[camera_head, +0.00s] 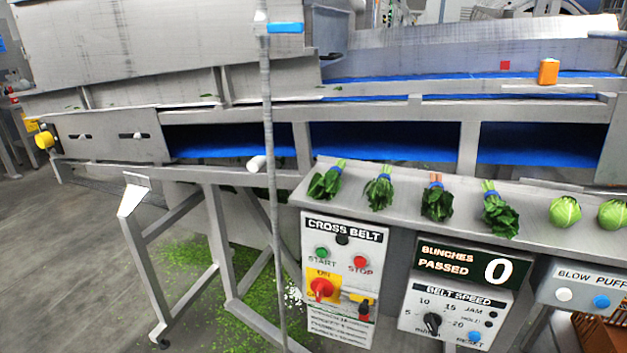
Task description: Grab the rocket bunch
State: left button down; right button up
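Several leafy green bunches with blue bands lie in a row on a grey metal shelf (405,215). From the left, they are a dark bunch with pale green stems (324,184), a smaller bunch (379,192), a bunch with pinkish stems (437,203) and a larger dark bunch with light green stems (499,217). I cannot tell from their leaves which one is the rocket bunch. Their stems point away from me. Neither of my grippers shows in the head view.
Two round green heads (565,211) (612,214) sit on the shelf's right. Behind runs a blue belt (385,140). An upright pole (269,150) stands left.

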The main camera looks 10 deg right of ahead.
aim_at(385, 195)
jog(key=u, duration=1.1)
jog(key=i, duration=2.05)
jog(key=z, duration=3.85)
